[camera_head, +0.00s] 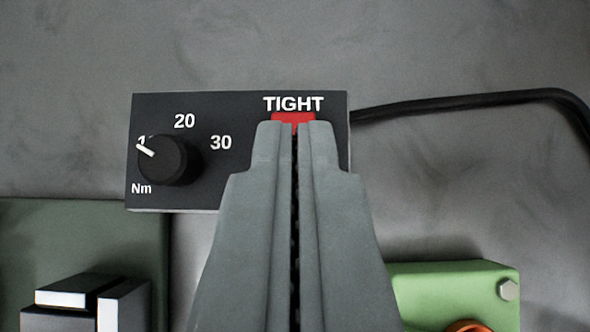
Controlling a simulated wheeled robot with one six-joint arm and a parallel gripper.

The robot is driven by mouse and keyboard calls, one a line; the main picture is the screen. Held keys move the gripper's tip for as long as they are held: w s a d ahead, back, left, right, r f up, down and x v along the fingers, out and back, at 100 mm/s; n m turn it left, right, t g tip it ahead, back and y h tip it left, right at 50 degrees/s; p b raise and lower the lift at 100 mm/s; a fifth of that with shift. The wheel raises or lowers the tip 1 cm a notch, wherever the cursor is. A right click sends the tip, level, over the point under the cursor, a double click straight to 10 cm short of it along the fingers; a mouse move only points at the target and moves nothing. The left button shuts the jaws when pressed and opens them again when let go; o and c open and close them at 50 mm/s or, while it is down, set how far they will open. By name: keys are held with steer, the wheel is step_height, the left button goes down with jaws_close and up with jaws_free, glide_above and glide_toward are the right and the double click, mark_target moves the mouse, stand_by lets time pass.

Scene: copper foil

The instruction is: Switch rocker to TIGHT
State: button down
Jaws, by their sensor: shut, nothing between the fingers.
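A black control panel (225,190) lies ahead of me with the word TIGHT in white at its upper right. Just under that word shows the top of the red rocker (293,117). My gripper (295,128) is shut, with its fingertips over the rocker and nothing held between them. The fingers hide the lower part of the rocker and any label below it. I cannot tell whether the tips touch the rocker or which way it is tilted.
A black knob (165,159) with an Nm scale is on the panel's left. A black cable (450,101) runs off right. A green block (450,290) with a bolt stands lower right. Dark and white blocks (75,297) stand lower left. The grey surface above is clear.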

steer(key=shift+f, duration=1.35)
steer(key=shift+s, duration=0.1)
steer(key=shift+f, duration=0.3)
steer(key=shift+r, duration=0.25)
steer(key=shift+r, duration=0.65)
